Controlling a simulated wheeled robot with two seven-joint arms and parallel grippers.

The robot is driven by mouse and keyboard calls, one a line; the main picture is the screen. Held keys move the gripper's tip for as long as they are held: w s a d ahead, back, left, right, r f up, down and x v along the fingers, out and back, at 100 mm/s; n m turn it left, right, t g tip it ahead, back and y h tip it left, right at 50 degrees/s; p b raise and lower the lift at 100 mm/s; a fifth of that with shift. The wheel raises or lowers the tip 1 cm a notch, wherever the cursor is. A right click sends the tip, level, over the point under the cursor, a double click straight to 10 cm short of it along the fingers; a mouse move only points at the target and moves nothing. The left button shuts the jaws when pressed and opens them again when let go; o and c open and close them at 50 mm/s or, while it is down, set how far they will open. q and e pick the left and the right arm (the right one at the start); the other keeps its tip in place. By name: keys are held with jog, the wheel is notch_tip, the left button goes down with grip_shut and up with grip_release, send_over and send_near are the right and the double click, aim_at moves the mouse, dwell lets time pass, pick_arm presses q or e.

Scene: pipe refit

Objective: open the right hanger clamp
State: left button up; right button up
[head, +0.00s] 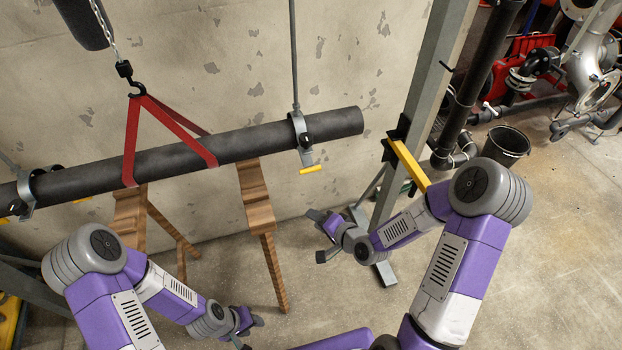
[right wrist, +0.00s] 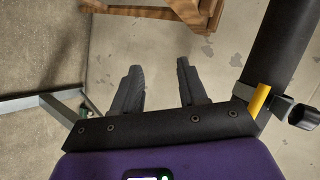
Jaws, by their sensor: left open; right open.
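The right hanger clamp (head: 298,124) is a grey band around the dark pipe (head: 240,146), near the pipe's right end, hung from a thin rod. It looks closed, and its yellow handle (head: 311,170) sticks out below the pipe. My right gripper (head: 322,236) is open and empty, below and apart from the handle in the head view. Its two dark fingers (right wrist: 160,85) stand apart in the right wrist view. A dark cylinder (right wrist: 287,40) and a yellow piece (right wrist: 259,101) show at that view's right. My left gripper (head: 248,331) is open and empty, low in the picture.
A red sling (head: 131,140) on a hook (head: 137,89) loops around the pipe. Another clamp (head: 25,190) holds its left part. Wooden trestles (head: 256,200) stand under the pipe. A grey post (head: 425,100) with a yellow bar (head: 408,165) stands right. A black bucket (head: 507,146) stands behind.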

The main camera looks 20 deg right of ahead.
aim_at(313, 171)
jog(key=w+d+r+m+t+y+b, duration=0.1)
jog(key=w+d+r+t+b, duration=0.15)
jog(key=r, duration=0.35)
jog(key=w+d+r+m+t+y+b, duration=0.1)
jog(key=r+m+t+b, duration=0.15)
jog(key=r, duration=0.25)
jog(key=shift+n+t, duration=0.3)
jog(key=shift+n, duration=0.05)
jog(key=x, duration=0.6)
jog(key=shift+w+a+b, duration=0.25)
jog(key=shift+w+b, duration=0.05)
jog(key=shift+w, duration=0.05)
pick_arm(q)
notch_tip(313, 171, down, 7)
jog(key=shift+f, duration=0.2)
pick_arm(e)
grip_shut()
